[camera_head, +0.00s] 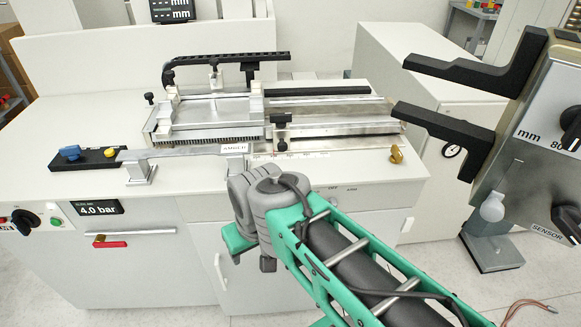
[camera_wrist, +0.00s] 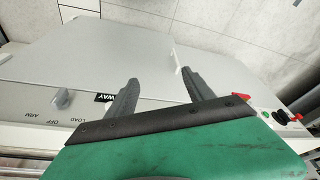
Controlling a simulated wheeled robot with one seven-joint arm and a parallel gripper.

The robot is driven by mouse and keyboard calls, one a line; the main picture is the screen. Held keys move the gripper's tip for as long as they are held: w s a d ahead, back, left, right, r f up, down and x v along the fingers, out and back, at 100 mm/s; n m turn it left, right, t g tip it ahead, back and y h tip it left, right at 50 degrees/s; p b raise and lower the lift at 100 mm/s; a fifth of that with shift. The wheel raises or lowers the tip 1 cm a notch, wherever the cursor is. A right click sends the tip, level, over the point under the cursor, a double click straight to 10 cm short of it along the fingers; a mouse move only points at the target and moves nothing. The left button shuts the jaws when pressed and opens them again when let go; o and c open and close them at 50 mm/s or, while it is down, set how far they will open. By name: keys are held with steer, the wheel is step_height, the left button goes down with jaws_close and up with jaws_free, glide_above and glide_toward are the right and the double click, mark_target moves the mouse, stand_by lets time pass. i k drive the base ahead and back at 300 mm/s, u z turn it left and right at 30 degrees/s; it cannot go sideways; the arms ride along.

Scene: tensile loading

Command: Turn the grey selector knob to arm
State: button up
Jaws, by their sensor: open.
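The grey selector knob (camera_wrist: 62,99) stands on the pale panel at the left of the wrist view. The printed words ARM, OFF and LOAD run along the panel below it; which word it points at I cannot tell. My gripper (camera_wrist: 157,76) is open and empty, its two dark fingers apart, to the right of the knob and not touching it.
A black WAY label (camera_wrist: 104,98) is between the knob and my near finger. A white door handle (camera_wrist: 178,58) is beyond the fingers. A red lever (camera_head: 110,243) is low on the left front.

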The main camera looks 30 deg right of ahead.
mark_target(333, 201)
steer(key=k, duration=0.45)
steer(key=z, duration=0.9)
steer(key=i, duration=0.65)
steer(key=z, duration=0.4)
steer(key=k, duration=1.7)
steer(key=u, duration=0.95)
steer(key=i, duration=1)
